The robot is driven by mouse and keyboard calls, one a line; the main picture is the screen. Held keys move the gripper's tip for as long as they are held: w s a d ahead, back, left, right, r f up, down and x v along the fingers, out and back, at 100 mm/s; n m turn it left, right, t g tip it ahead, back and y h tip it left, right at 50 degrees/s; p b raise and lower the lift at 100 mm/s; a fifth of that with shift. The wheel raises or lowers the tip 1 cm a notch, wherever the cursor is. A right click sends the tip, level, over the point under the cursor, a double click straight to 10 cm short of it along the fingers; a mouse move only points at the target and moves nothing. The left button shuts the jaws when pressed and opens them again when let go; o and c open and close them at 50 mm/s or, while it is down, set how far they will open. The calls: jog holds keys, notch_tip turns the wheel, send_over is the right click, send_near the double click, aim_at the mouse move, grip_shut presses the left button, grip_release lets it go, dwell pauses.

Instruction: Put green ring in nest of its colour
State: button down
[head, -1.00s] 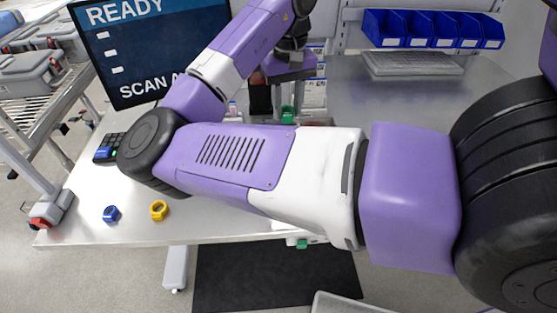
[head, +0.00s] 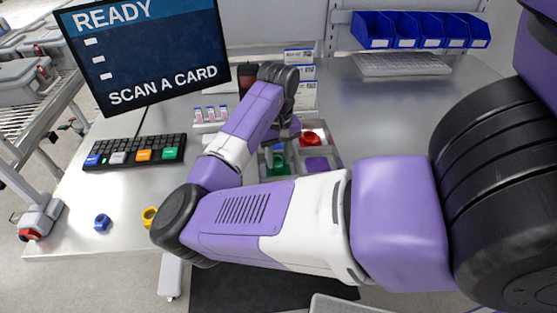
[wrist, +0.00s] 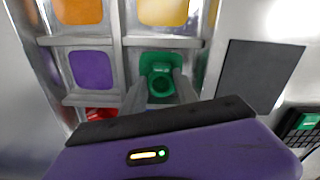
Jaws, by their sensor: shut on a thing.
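The green ring (wrist: 161,87) is between the fingertips of my gripper (wrist: 160,93) in the wrist view. My gripper is shut on it. The ring lies over the green nest (wrist: 158,62), a square compartment of the grey divided tray (wrist: 115,42). I cannot tell whether the ring touches the nest floor.
The purple nest (wrist: 92,69) is beside the green one. A red piece (head: 311,137) sits in the tray's back. A blue ring (head: 102,222) and a yellow ring (head: 149,217) lie at the table's front left. A keyboard (head: 134,151) and monitor (head: 145,50) stand left.

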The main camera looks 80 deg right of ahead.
jog(key=shift+f, duration=0.65)
jog(key=shift+f, duration=0.1)
jog(key=c, duration=0.9)
grip_release()
